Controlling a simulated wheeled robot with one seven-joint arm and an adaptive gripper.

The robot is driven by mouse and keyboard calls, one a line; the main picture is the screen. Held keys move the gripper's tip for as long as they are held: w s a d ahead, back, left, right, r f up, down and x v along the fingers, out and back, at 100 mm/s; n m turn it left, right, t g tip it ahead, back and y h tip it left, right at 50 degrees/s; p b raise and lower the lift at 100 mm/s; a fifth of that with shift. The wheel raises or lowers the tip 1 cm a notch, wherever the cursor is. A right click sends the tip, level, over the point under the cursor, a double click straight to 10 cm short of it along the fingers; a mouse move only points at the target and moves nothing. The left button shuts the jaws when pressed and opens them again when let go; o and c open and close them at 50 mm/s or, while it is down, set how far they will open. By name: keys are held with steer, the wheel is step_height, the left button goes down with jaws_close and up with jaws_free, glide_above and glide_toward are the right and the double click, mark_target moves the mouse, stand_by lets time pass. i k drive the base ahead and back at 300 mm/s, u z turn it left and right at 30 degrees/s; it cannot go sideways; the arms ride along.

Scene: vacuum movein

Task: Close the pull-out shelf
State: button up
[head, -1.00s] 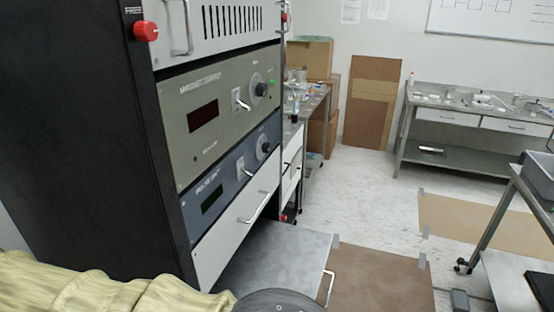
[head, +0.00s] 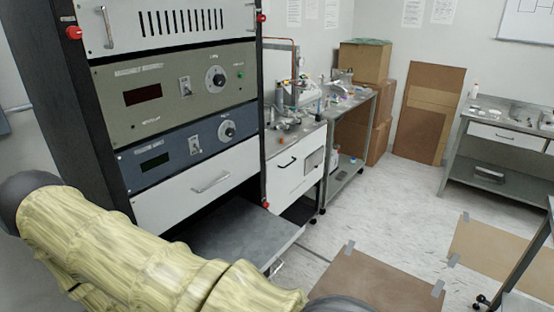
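The pull-out shelf (head: 236,232) is a flat grey metal plate sticking out from the bottom of the black instrument rack (head: 82,120). It sits below a white drawer front (head: 190,192). A metal handle (head: 276,268) shows at the shelf's front edge. My arm, in a yellowish wrinkled cover, crosses the lower left and hides part of the shelf's near side. A dark rounded part of my arm shows at the bottom edge. My gripper is out of the picture.
A steel bench (head: 300,135) with white drawers stands right of the rack, with cardboard boxes (head: 364,62) behind. Brown floor mats (head: 375,288) lie in front. Another bench (head: 500,150) stands at the far right. The pale floor between is open.

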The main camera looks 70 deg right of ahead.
mark_target(240, 229)
steer(key=u, duration=1.25)
steer(key=i, duration=1.55)
steer(key=z, duration=4.3)
steer(key=i, duration=1)
steer(key=u, duration=0.15)
